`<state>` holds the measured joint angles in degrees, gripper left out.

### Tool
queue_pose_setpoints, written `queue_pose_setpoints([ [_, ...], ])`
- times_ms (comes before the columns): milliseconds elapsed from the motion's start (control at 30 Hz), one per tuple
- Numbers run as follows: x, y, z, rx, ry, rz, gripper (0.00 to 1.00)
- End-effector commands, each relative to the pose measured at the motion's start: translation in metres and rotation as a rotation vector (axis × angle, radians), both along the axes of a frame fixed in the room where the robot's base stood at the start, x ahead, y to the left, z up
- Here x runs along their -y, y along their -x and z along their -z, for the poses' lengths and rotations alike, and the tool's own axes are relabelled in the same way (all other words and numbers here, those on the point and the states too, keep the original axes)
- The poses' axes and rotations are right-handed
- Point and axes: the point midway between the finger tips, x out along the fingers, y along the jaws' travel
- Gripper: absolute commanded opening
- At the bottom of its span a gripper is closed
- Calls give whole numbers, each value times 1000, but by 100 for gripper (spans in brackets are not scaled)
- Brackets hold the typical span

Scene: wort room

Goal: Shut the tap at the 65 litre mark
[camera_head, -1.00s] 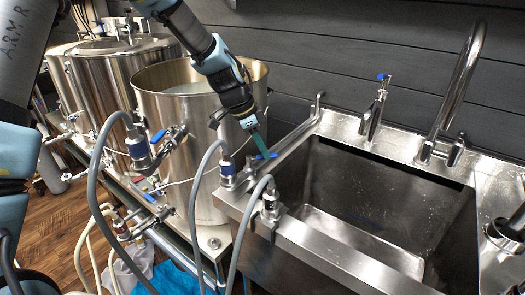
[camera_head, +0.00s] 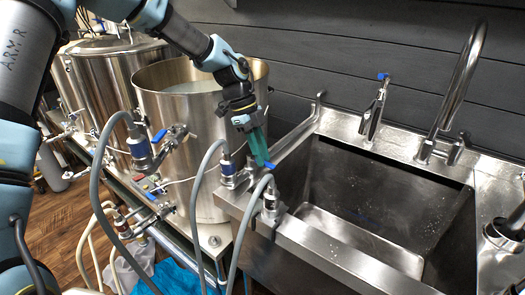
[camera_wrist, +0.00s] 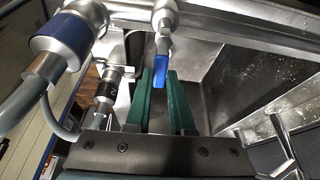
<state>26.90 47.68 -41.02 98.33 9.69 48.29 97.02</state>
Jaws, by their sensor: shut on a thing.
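The tap has a blue lever (camera_head: 270,165) on a steel body at the sink's left rim. The lever also shows between my fingers in the wrist view (camera_wrist: 161,66). My gripper (camera_head: 261,157), with green fingers, points down and is shut on the blue lever. In the wrist view its fingers (camera_wrist: 162,80) stand on either side of the lever's end. The tall open steel kettle (camera_head: 185,130) stands left of the tap, with pale liquid (camera_head: 195,87) inside. I cannot read a litre mark.
The steel sink (camera_head: 370,205) is right of the tap. Grey hoses with blue-collared fittings (camera_head: 227,165) rise close in front of my gripper. A tall faucet (camera_head: 455,90) and a smaller blue-topped tap (camera_head: 376,105) stand on the sink's back edge. More kettles (camera_head: 105,75) stand at left.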

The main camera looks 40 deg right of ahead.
Motion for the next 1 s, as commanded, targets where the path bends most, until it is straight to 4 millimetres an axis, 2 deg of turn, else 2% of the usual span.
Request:
queue_pose_setpoints([
  [667,-3,0,0,1,0,64,0],
  [700,-3,0,0,1,0,64,24],
  [933,-2,0,0,1,0,63,50],
  [1000,-2,0,0,0,0,63,51],
])
